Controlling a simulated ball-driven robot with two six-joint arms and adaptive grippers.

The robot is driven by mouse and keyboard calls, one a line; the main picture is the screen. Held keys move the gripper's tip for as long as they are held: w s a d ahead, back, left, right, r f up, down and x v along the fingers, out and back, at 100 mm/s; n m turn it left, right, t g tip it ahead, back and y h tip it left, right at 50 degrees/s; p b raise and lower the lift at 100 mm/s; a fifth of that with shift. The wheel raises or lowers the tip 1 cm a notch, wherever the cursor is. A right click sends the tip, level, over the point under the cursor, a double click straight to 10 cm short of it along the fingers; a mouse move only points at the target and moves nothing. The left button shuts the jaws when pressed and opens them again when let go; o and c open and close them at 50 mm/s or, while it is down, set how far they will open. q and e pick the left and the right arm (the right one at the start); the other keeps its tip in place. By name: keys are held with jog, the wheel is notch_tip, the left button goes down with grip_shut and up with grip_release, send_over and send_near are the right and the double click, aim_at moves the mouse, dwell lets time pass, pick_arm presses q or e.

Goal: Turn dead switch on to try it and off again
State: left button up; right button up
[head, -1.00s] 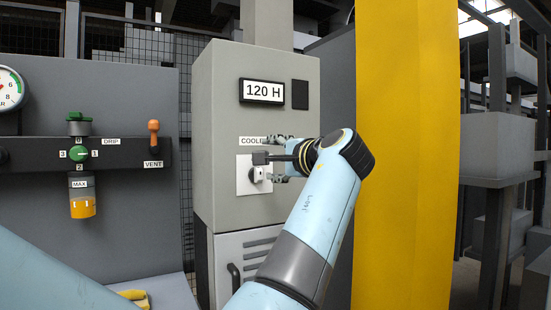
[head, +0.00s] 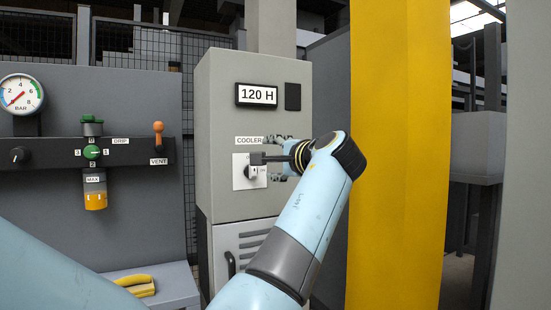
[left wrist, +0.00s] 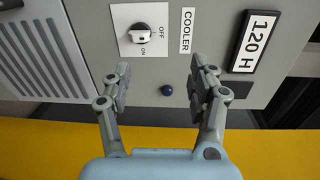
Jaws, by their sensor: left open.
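The COOLER switch is a rotary knob (head: 253,171) on a white plate on the grey cabinet's front. In the left wrist view the knob (left wrist: 141,33) is black with a white bar, between OFF and ON labels. I cannot tell surely which label it points at. My left gripper (head: 270,158) is in front of the cabinet, just right of the switch in the head view. It also shows in the left wrist view (left wrist: 160,85), open and empty, its fingers apart from the knob. A dark part at my gripper hides some of the plate. My right gripper is not in view.
The cabinet (head: 222,110) bears a "120 H" display (head: 257,95) above the switch. A yellow post (head: 397,150) stands right. Left are a gauge (head: 21,94), a green valve (head: 92,153), an orange VENT lever (head: 158,135) and yellow gloves (head: 140,284).

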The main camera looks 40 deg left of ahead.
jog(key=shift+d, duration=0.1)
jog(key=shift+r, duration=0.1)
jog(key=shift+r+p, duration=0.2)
jog(key=shift+p, duration=0.1)
dwell(0.3)
